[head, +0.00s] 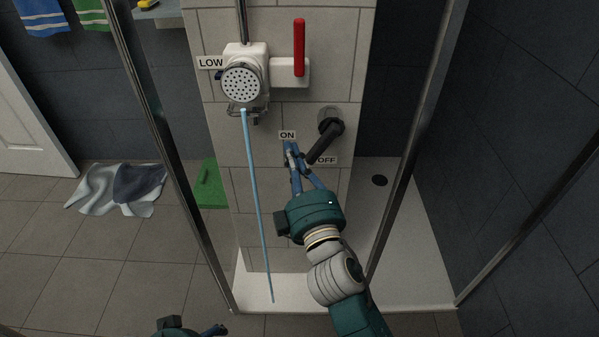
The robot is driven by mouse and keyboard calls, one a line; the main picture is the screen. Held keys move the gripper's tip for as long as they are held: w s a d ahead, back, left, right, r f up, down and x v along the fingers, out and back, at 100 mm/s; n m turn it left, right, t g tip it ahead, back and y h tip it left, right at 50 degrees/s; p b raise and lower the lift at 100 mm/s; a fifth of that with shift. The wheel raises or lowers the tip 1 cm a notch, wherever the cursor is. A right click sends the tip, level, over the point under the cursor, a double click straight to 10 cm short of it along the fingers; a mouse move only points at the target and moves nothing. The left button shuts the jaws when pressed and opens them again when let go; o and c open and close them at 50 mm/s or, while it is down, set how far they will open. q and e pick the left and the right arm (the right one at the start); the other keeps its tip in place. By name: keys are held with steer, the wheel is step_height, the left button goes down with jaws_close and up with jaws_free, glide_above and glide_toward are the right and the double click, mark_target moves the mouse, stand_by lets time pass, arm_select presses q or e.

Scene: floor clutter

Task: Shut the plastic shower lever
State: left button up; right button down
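The black shower lever (321,144) sticks out from a round grey mount (330,118) on the tiled wall and slants down and left. Its free end is between the "ON" label (287,135) and the "OFF" label (327,160), closer to "OFF". A thin blue water stream (256,190) falls from the shower head (242,84). My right gripper (291,150) is just left of the lever's end, below "ON". Its blue fingertips are together with nothing seen between them; I cannot tell if they touch the lever. My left gripper (214,330) shows only partly at the bottom edge.
A white box with a red handle (299,48) and a "LOW" label (210,63) are above. Metal frame posts (172,160) flank the shower on both sides. A towel (118,187) and a green object (209,185) lie on the floor at left.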

mark_target(307, 156)
arm_select(q)
steer(key=shift+s+b, duration=0.1)
steer(key=shift+b, duration=0.25)
arm_select(e)
steer(key=shift+w+d+f, duration=0.35)
steer(key=shift+d+f, duration=0.15)
steer(key=shift+d, duration=0.25)
steer(key=shift+w+d+f, duration=0.35)
steer(key=shift+d+f, duration=0.1)
steer(key=shift+d, duration=0.3)
arm_select(q)
steer(key=shift+r, duration=0.15)
